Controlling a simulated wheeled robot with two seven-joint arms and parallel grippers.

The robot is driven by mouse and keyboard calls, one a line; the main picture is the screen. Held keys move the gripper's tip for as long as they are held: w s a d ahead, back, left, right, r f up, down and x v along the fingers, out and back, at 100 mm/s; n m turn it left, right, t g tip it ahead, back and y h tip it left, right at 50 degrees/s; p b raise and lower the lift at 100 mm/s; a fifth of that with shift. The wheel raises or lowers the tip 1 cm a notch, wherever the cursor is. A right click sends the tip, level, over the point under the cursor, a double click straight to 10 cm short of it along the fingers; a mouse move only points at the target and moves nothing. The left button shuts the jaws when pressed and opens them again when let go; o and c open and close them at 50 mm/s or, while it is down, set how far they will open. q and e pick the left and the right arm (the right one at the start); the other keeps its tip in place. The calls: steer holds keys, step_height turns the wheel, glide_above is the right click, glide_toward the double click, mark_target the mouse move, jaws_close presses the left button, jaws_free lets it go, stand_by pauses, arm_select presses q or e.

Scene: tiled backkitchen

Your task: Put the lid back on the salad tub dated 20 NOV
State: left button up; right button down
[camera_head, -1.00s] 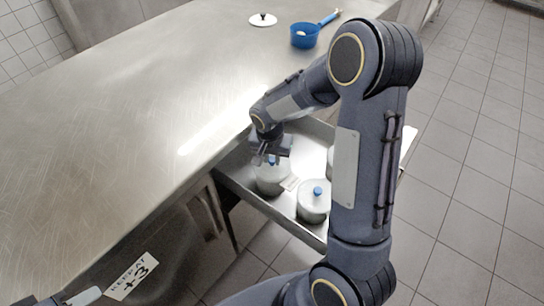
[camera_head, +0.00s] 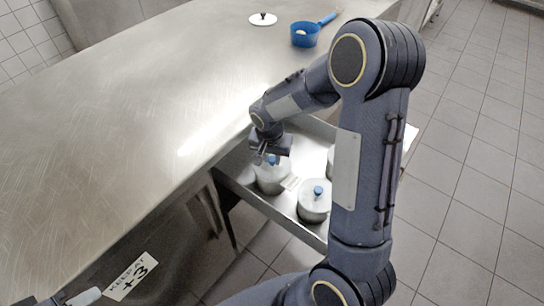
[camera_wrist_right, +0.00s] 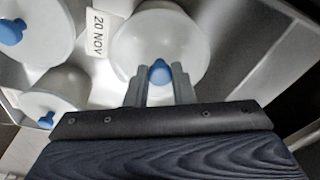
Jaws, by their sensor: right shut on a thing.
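My right gripper (camera_head: 262,157) reaches down into the open drawer. In the right wrist view its two fingers (camera_wrist_right: 159,86) are shut on the blue knob (camera_wrist_right: 160,72) of a whitish lid (camera_wrist_right: 160,32). The lid is over a round grey-white tub (camera_head: 271,183); whether it sits flush on the rim I cannot tell. A white label reading 20 NOV (camera_wrist_right: 97,33) is beside this tub, and shows as a small pale tag in the head view (camera_head: 290,183). Only a bit of my left gripper (camera_head: 84,297) shows at the lower left; its jaws are unclear.
Another lidded tub with a blue knob (camera_head: 314,203) stands nearby in the metal drawer (camera_head: 285,213); a further one is partly behind my arm. On the steel counter (camera_head: 150,110) lie a white lid with a black knob (camera_head: 263,19) and a blue pan (camera_head: 305,37).

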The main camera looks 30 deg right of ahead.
steer(key=shift+f+b, duration=0.2)
steer(key=shift+b, duration=0.3)
stand_by(1.2)
stand_by(0.3)
steer(key=c, duration=1.2)
jaws_free()
steer(key=shift+o, duration=0.5)
steer(key=o, duration=0.4)
steer(key=shift+r, duration=0.15)
steer(key=shift+r+p, duration=2.45)
steer(key=shift+r, duration=0.95)
